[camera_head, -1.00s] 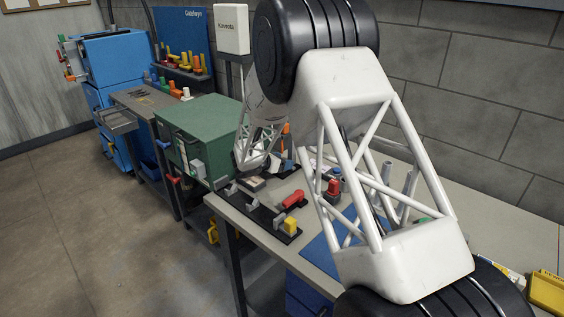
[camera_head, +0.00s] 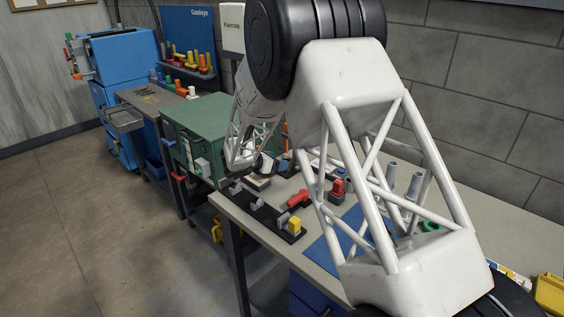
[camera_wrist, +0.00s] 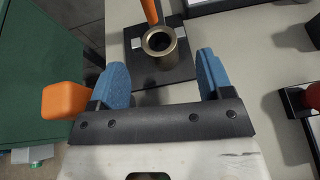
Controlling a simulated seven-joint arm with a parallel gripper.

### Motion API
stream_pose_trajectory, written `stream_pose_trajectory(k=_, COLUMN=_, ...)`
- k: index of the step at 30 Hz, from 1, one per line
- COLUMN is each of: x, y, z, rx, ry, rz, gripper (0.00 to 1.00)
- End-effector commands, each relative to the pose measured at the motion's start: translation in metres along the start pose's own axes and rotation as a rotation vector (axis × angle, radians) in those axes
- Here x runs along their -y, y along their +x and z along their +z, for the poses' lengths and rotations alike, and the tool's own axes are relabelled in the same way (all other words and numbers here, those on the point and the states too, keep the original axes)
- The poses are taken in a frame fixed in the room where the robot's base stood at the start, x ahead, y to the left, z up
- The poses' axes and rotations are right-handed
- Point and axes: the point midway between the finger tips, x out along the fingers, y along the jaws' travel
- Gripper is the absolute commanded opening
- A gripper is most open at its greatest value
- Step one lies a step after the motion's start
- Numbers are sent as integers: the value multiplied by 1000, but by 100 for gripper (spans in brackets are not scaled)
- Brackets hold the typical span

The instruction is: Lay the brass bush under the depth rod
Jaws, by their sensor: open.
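The brass bush (camera_wrist: 160,46) is a short hollow ring with its open bore facing up. In the wrist view it stands on a dark plate (camera_wrist: 178,74), near a small pale block. An orange upright (camera_wrist: 150,12) rises just behind it; I cannot tell whether this is the depth rod. My gripper (camera_wrist: 161,62) is open, its two blue fingers wide apart with nothing held. The bush shows between and slightly beyond the fingertips; the height gap is unclear. In the head view my arm hides the bush and most of the gripper.
An orange block (camera_wrist: 65,100) shows close beside the left finger. A green cabinet (camera_head: 205,120) stands left of the bench. A red part (camera_head: 298,198), a yellow block (camera_head: 295,225) and a blue mat (camera_head: 322,254) lie nearer on the bench. Grey bench shows right of the plate.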

Motion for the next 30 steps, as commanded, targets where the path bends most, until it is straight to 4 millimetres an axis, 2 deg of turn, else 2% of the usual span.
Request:
stream_pose_trajectory(k=3, x=0, y=-12, z=1, rx=0, ry=1, rz=1, gripper=73)
stream_pose_trajectory(k=7, x=0, y=-17, z=1, rx=0, ry=1, rz=1, gripper=73)
stream_pose_trajectory(k=30, x=2, y=-19, z=2, rx=-3, ry=8, rz=-3, gripper=73)
